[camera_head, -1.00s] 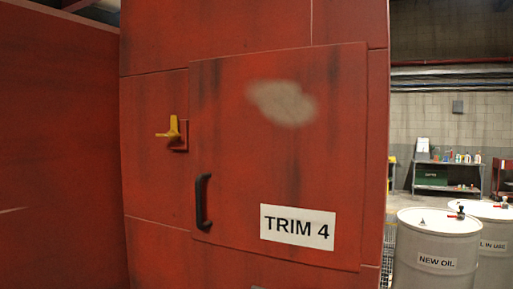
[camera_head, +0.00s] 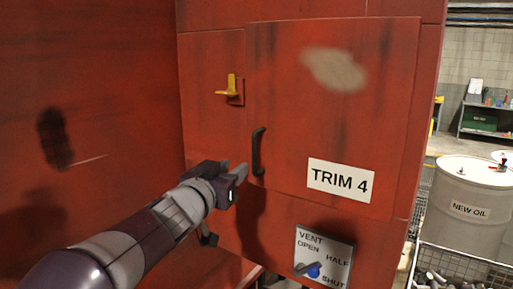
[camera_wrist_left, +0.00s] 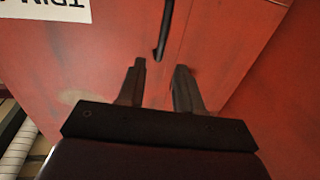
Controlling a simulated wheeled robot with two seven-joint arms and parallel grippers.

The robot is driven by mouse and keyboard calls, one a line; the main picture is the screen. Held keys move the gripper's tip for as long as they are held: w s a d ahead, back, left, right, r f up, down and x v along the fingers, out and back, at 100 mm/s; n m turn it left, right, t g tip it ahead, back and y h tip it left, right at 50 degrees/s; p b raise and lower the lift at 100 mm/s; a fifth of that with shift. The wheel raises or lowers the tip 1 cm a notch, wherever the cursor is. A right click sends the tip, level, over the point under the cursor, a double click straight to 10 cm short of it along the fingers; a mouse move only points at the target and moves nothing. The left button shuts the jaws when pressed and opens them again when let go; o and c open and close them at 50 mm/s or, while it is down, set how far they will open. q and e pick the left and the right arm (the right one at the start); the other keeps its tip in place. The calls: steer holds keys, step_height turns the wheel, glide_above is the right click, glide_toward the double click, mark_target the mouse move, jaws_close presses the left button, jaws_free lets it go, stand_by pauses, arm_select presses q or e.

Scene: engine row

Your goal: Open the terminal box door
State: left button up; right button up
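The red terminal box door (camera_head: 300,120) is shut flush in its frame and bears a "TRIM 4" label (camera_head: 340,180). Its black bar handle (camera_head: 257,150) runs upright along the door's left edge. A yellow latch (camera_head: 231,86) sits left of the door, on the frame. My left gripper (camera_head: 240,173) is just below and left of the handle. In the left wrist view its two fingers (camera_wrist_left: 160,70) stand apart with nothing between them, and the handle's end (camera_wrist_left: 160,50) lies just ahead of the gap. I cannot tell whether they touch. My right gripper is out of view.
A vent plate (camera_head: 325,262) with a blue knob sits below the door. A red wall (camera_head: 90,90) stands at the left, close to my left arm. A "NEW OIL" drum (camera_head: 468,215) and a wire-mesh basket (camera_head: 460,262) are at the right.

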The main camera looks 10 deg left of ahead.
arm_select(q)
glide_toward(254, 153)
steer(key=w, duration=0.3)
steer(key=w+p, duration=0.1)
steer(key=w, duration=0.2)
steer(key=w+d+p, duration=0.1)
steer(key=w+p, duration=0.1)
steer(key=w, duration=0.1)
steer(key=shift+d+r, duration=0.15)
steer(key=shift+r, duration=0.1)
steer(key=shift+w+f, duration=0.1)
steer(key=shift+w, duration=0.3)
steer(key=shift+w+d+f, duration=0.1)
steer(key=shift+w+f, duration=0.1)
steer(key=shift+w, duration=0.35)
steer(key=shift+s+r, duration=0.1)
steer(key=shift+s, duration=0.15)
jaws_close()
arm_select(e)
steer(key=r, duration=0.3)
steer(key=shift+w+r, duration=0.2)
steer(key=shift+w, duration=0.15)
